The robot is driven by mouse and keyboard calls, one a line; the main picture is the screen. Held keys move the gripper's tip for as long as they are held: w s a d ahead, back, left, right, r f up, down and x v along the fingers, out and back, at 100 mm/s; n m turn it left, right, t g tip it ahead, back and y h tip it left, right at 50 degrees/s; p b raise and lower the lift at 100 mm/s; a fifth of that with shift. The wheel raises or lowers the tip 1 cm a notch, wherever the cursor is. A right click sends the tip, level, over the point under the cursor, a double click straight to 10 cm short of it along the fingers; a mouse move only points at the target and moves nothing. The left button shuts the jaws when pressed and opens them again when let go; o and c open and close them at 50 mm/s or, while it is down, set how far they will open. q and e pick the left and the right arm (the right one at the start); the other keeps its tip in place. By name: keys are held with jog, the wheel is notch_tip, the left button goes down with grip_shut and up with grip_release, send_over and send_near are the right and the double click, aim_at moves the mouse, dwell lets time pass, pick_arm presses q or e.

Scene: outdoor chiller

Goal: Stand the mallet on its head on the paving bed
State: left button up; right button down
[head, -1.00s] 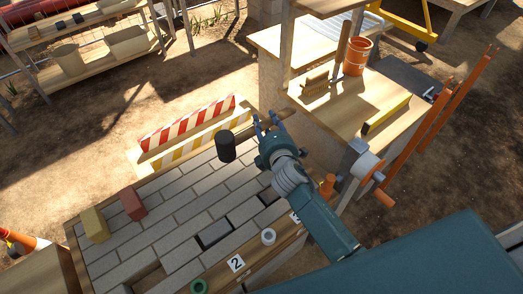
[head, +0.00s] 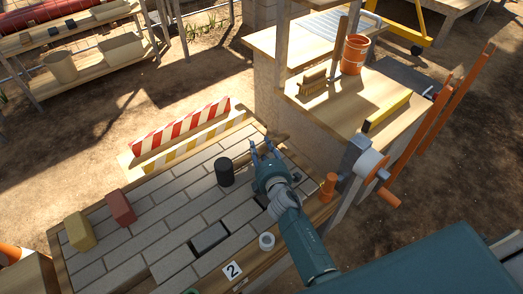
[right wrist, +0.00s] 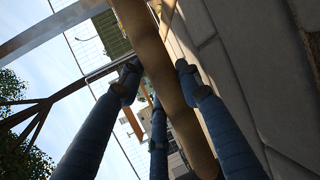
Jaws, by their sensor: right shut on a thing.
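The mallet has a black cylindrical head (head: 224,172) and a wooden handle. My right gripper (head: 264,150) is shut on the handle, to the right of the head in the head view. The handle (right wrist: 165,75) runs between the blue fingers in the right wrist view, where the head is out of sight. The handle lies about level, and the head's round axis is about upright. The head is over the far right part of the paving bed (head: 165,222); I cannot tell whether it touches the pavers. My left gripper is not in view.
A red block (head: 120,207) and a yellow block (head: 80,231) stand on the bed's left side. A striped barrier (head: 180,125) lies along the far edge. A white ring (head: 267,241) and an orange cylinder (head: 328,187) are near the right edge. A bench with an orange bucket (head: 355,54) stands behind.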

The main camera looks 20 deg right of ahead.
jog(key=shift+r, duration=0.25)
jog(key=shift+f, duration=0.15)
jog(key=c, duration=1.2)
grip_release()
jog(key=shift+f, duration=0.15)
jog(key=shift+s+r, duration=0.15)
jog(key=shift+r, duration=0.05)
jog(key=v, duration=1.2)
jog(key=shift+p, duration=0.45)
